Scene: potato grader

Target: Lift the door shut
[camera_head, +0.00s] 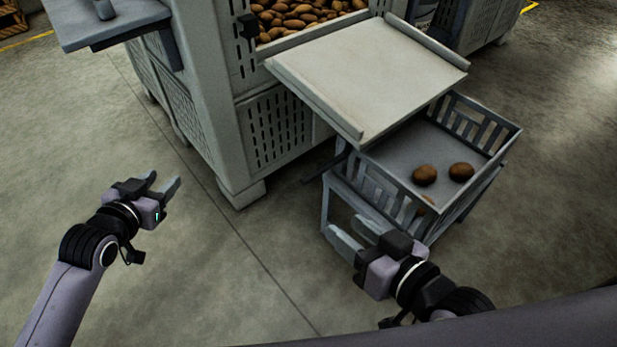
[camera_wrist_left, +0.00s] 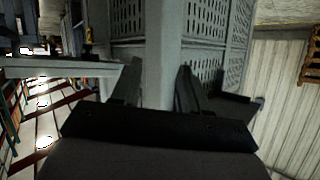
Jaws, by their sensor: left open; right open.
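The door (camera_head: 368,72) is a pale flat panel on the front of the grey potato bin (camera_head: 222,90). It hangs open, sloping outward and down over a grey crate. My left gripper (camera_head: 166,184) is open and empty, in front of the bin's lower left side and apart from the door. In the left wrist view its two fingers (camera_wrist_left: 157,88) stand apart with the bin's corner post behind them. My right gripper (camera_head: 358,236) is open at the crate's near side, below the door's near edge. Whether it touches the crate is unclear.
The slatted crate (camera_head: 509,135) holds a few potatoes (camera_head: 461,171) and stands under the door's outer edge. More potatoes (camera_head: 300,18) fill the bin behind the door. A grey shelf (camera_head: 108,28) juts out at the upper left. The floor at left is clear.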

